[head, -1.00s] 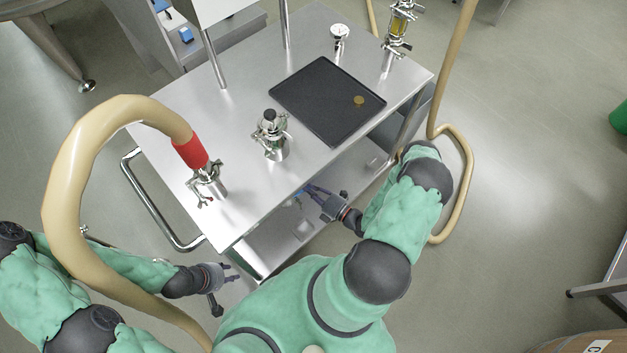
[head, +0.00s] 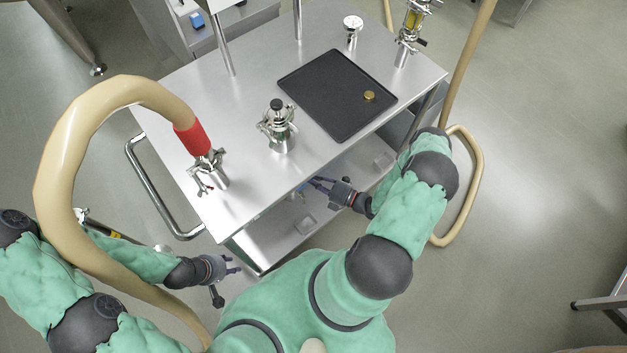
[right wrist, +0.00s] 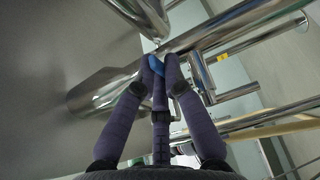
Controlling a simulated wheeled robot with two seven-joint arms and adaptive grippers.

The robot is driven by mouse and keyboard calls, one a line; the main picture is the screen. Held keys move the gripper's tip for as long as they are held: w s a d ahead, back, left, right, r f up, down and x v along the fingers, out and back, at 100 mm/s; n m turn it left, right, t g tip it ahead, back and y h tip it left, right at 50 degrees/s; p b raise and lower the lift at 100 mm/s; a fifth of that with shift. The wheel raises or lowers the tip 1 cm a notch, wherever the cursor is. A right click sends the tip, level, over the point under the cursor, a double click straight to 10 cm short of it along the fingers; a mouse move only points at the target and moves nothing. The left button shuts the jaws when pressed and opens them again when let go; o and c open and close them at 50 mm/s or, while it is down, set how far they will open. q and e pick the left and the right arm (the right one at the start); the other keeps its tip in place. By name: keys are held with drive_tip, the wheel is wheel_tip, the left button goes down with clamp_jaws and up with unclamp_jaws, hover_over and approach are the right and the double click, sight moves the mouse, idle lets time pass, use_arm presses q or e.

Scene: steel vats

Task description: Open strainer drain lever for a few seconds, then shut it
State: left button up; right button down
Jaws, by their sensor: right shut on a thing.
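The strainer drain lever shows as a blue handle (right wrist: 202,72) between and beside my fingertips in the right wrist view, next to steel pipework. My right gripper (right wrist: 160,68) is shut on this blue lever. In the head view my right gripper (head: 318,184) reaches under the front edge of the steel cart top (head: 225,105), which hides most of the lever and strainer. How far the lever is turned cannot be told. My left gripper (head: 234,264) is open and empty, beside the cart's front left corner.
A black tray (head: 325,95) with a small brass-coloured disc (head: 369,96) lies on the cart. A steel clamped fitting (head: 279,128) and a beige hose (head: 70,150) with a red cuff stand left of it. A side handle (head: 160,195) juts out left. Another hose (head: 470,200) hangs at right.

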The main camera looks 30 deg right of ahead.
drive_tip(key=c, duration=1.3)
unclamp_jaws()
drive_tip(key=v, duration=1.2)
